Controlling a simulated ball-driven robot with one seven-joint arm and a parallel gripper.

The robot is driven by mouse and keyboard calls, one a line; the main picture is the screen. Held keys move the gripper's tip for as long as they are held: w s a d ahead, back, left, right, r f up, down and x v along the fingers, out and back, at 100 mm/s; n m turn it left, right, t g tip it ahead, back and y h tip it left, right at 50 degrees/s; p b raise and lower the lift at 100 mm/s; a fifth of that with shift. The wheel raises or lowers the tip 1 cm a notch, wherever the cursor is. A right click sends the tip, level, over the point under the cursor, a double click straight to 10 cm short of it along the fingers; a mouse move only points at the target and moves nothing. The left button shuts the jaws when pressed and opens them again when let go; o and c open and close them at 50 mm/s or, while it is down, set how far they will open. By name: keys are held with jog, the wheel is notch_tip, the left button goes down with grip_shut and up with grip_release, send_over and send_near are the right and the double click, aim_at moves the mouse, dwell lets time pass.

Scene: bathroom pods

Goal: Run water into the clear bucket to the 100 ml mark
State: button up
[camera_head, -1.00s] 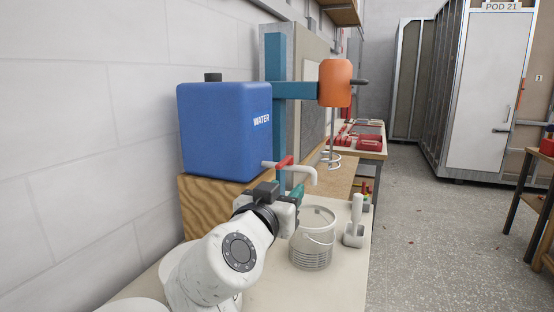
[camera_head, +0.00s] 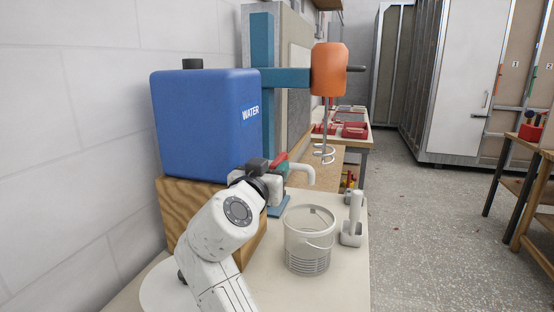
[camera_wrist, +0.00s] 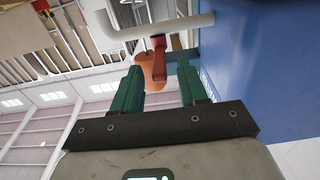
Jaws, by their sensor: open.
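The clear bucket (camera_head: 308,246), with graduation lines and a wire handle, stands upright on the bench. I see no water in it. The blue water tank (camera_head: 205,125) sits on a wooden block to its left. Its pale spout (camera_head: 300,169) shows above the bucket; no stream shows. My gripper (camera_head: 281,172) is at the tap and hides part of it. In the wrist view, the teal fingers (camera_wrist: 158,85) are open and apart. The red tap lever (camera_wrist: 158,44) shows beyond the tips, roughly between them; contact is unclear. The spout also shows there (camera_wrist: 165,28).
A white handled tool (camera_head: 354,225) stands right of the bucket. An orange mixer (camera_head: 328,70) with a spiral whisk hangs from a teal stand behind the tap.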

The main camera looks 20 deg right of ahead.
aim_at(278, 159)
jog(key=shift+x, duration=2.35)
grip_shut()
